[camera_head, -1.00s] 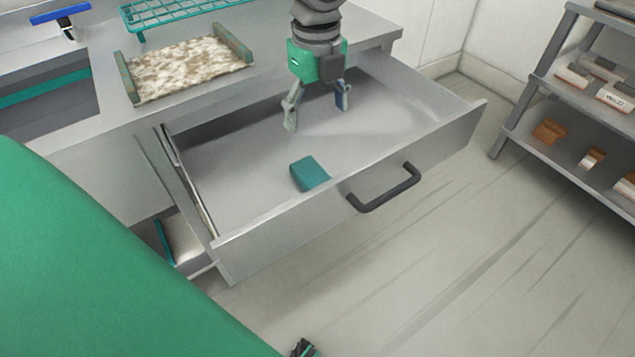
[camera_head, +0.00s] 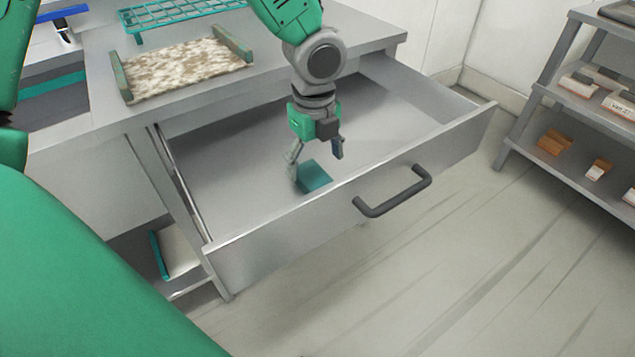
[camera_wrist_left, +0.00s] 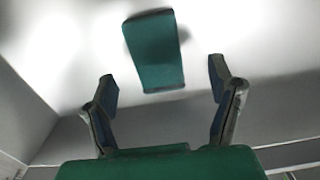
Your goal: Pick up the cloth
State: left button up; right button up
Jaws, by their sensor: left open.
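The cloth is a small folded teal block (camera_head: 314,179) lying on the floor of the open drawer (camera_head: 236,150), near its front wall. In the left wrist view the cloth (camera_wrist_left: 154,50) lies beyond the fingertips, roughly midway between them and apart from both. My left gripper (camera_head: 316,164) is open and empty, with its fingers pointing down just above the cloth. In the head view one finger overlaps the cloth's left edge. My right gripper is not in view.
The drawer's front wall with a dark handle (camera_head: 392,192) stands close to the gripper. On the counter are a speckled tray (camera_head: 184,68) and a teal wire rack (camera_head: 170,14). A shelf (camera_head: 570,97) with small items stands at the right. Most of the drawer floor is clear.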

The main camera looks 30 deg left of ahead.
aim_at(313, 176)
pick_arm(q)
jog(key=f, duration=0.2)
jog(key=a+f+b, duration=0.1)
jog(key=f, duration=0.1)
jog(key=shift+s+f, duration=0.15)
jog(key=shift+f, duration=0.15)
jog(key=shift+d+f, duration=0.1)
jog(key=shift+f, duration=0.05)
jog(key=shift+d+r, duration=0.25)
jog(key=shift+d, duration=0.4)
jog(key=c, duration=1.2)
jog(key=shift+a+f, duration=0.1)
jog(key=shift+a, duration=0.3)
jog(key=shift+c, duration=0.2)
jog(key=shift+a+r, duration=0.1)
jog(key=shift+r, duration=0.35)
jog(key=r+p, duration=0.1)
jog(key=r, duration=0.4)
jog(key=r+p, duration=0.1)
jog(key=r, duration=0.2)
jog(key=shift+d+r+p, duration=0.1)
jog(key=shift+d+p, duration=0.2)
jog(key=shift+p, duration=0.05)
jog(key=shift+r, duration=0.5)
jog(key=shift+a, duration=0.2)
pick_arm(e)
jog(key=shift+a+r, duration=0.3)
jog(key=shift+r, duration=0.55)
